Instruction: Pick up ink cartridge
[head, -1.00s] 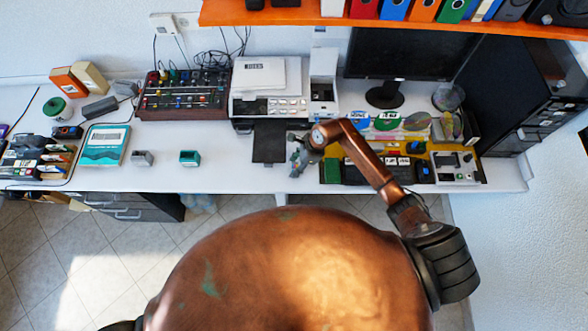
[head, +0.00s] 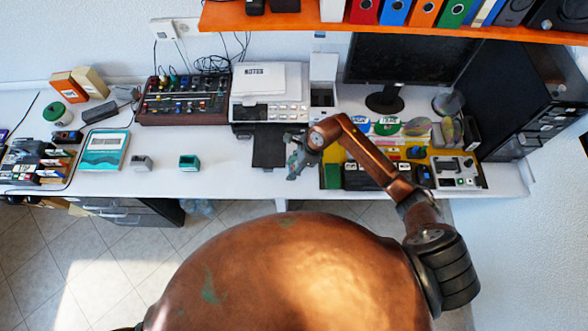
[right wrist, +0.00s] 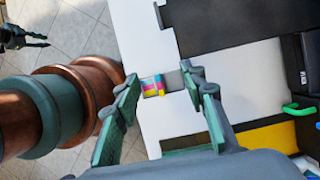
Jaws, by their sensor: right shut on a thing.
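My right gripper (head: 293,168) is over the front part of the white desk, just right of the dark printer tray. In the right wrist view its two green-grey fingers (right wrist: 158,82) are shut on the ink cartridge (right wrist: 153,86), which shows cyan, magenta and yellow bands and a grey part. The cartridge sits between the fingertips, over the white desk top; I cannot tell whether it touches the desk. In the head view the cartridge is too small to make out. My left gripper does not show in the head view.
The printer (head: 270,95) with its dark tray (head: 270,147) stands behind the gripper. A yellow board of electronics (head: 440,153) lies to the right, a monitor (head: 405,70) behind. Left are two small boxes, a teal book (head: 104,150) and a mixer (head: 184,98). Bare desk lies between.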

